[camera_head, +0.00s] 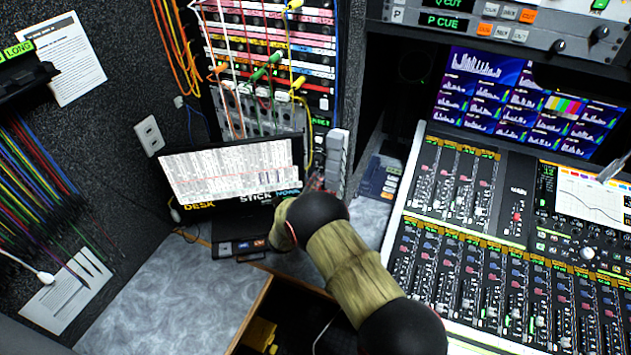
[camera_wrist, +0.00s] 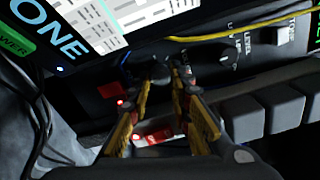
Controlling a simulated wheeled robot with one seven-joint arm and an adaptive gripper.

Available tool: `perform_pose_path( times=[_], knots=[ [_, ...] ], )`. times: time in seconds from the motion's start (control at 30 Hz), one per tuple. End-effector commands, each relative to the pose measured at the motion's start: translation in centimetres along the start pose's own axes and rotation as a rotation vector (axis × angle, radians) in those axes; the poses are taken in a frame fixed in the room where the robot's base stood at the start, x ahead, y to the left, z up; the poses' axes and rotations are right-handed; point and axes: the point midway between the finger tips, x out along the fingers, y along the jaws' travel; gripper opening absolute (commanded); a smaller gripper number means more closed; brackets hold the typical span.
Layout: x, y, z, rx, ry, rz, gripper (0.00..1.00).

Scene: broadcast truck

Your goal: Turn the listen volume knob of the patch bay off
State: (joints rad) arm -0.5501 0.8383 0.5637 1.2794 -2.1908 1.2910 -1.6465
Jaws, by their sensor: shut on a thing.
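The patch bay (camera_head: 262,75) stands in the rack behind the monitor in the head view, with coloured cables plugged into it. In the wrist view a dark panel (camera_wrist: 200,62) fills the middle, below a yellow cable. A small dark round knob (camera_wrist: 160,72) sits on this panel between the fingertips of my gripper (camera_wrist: 162,82). My gripper is shut on the knob, one finger on each side. The label beside it is partly covered and too small to read, and the pointer of the knob cannot be made out.
A second black knob (camera_wrist: 228,55) with a level label is close on the right. A red-lit button (camera_wrist: 112,90) is on the left. The monitor (camera_head: 232,170) stands close by. Grey keys (camera_wrist: 262,112) are at the right. The mixing console (camera_head: 500,230) fills the right side.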

Motion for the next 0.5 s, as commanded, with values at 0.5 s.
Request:
perform_pose_path(
  times=[0.5],
  knots=[
    [-0.17, 0.44, -0.28, -0.053, 0.001, 0.007, 0.0]
  ],
)
